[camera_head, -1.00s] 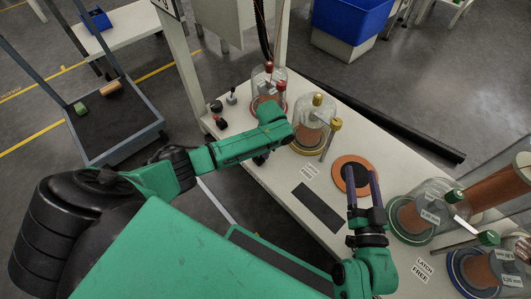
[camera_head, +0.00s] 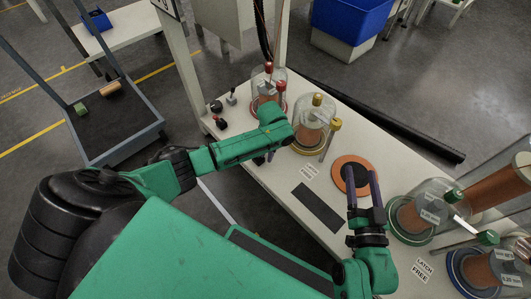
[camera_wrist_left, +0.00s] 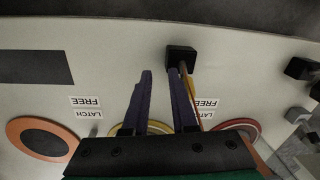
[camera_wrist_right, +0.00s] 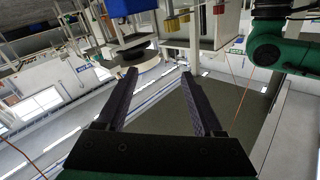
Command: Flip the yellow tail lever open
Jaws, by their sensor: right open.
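The yellow tail lever shows in the left wrist view as a thin yellow bar (camera_wrist_left: 190,88) ending in a black block (camera_wrist_left: 180,55). My left gripper (camera_wrist_left: 160,73) is open, its two dark fingers apart, with one finger right beside the yellow bar. I cannot tell whether they touch. The yellow-ringed glass dome (camera_head: 310,125) stands just right of that arm. LATCH and FREE labels (camera_head: 309,172) lie in front of it. My right gripper (camera_head: 364,190) is open and empty over the orange ring.
A red-ringed dome (camera_head: 267,88) stands behind my left gripper. The orange ring (camera_head: 347,162) and a dark flat strip (camera_head: 318,207) lie on the white table. A green-ringed dome (camera_head: 427,205) and a blue-ringed one (camera_head: 452,280) stand at the right.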

